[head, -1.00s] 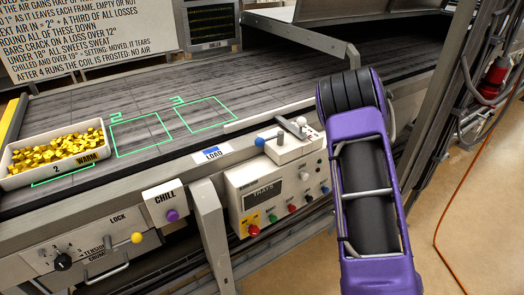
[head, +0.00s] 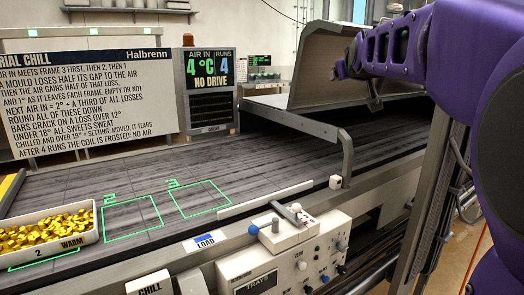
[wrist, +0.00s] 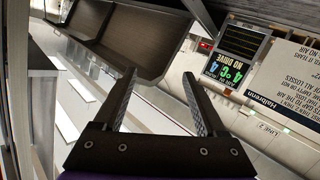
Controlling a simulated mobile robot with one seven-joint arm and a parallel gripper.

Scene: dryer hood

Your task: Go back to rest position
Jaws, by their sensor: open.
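In the wrist view my gripper (wrist: 158,103) is open and empty, its two dark fingers spread apart. Nothing is between the fingers; the dark hood and the display lie beyond them. The hood (head: 345,70) over the belt is partly hidden behind the arm.
A white tray of yellow sweets (head: 45,232) sits at the belt's left. Green outlines 2 (head: 132,218) and 3 (head: 200,199) are empty. The display (head: 208,88) reads 4 °C, runs 4, NO DRIVE. A control box (head: 285,270) and metal rail (head: 345,150) edge the belt.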

